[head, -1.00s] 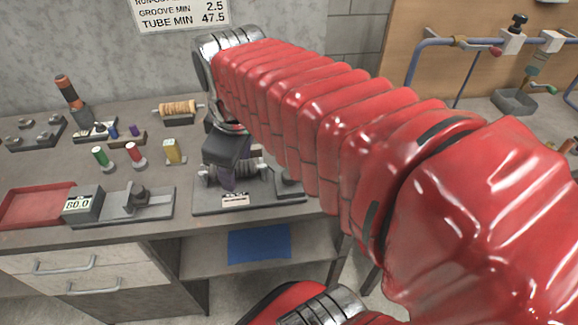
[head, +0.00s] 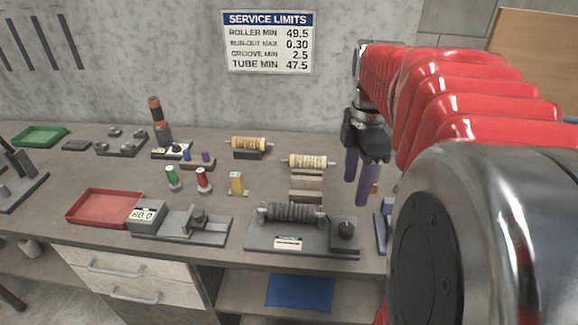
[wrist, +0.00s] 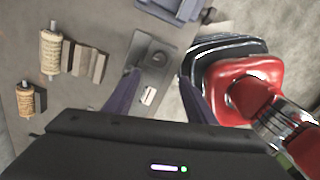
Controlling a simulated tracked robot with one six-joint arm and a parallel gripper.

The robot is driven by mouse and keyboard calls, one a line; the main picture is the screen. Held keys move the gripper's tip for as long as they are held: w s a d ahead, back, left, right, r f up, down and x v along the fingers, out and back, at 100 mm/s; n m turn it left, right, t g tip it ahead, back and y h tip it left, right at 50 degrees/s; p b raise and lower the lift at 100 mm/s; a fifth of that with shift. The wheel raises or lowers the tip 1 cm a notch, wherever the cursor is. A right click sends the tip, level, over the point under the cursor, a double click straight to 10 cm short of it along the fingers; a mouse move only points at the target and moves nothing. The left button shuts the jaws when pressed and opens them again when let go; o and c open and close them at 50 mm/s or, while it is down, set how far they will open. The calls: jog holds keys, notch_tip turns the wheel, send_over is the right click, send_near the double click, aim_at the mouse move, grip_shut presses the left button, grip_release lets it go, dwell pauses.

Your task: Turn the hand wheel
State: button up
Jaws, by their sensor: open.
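The run-out fixture (head: 265,243) is a dark grey plate at the table's front edge, with a ribbed grey roller (head: 291,212) lying across it. My gripper (head: 357,192) has two purple fingers pointing down. It is open and empty, above and behind the wheel in the head view, touching nothing. The fingers also show in the wrist view (wrist: 160,78). The left finger may hide the roller there.
Two tan rollers (head: 250,143) (head: 308,162) stand on blocks behind the fixture. A gauge reading 60.0 (head: 145,217) and a red tray (head: 105,207) are to the left. A blue-grey piece (head: 383,232) stands close right of the fixture, partly hidden by my arm.

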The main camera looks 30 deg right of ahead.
aim_at(347, 227)
jog(key=shift+f, duration=0.15)
notch_tip(347, 227, down, 14)
jog(key=shift+r, duration=0.25)
dwell(0.5)
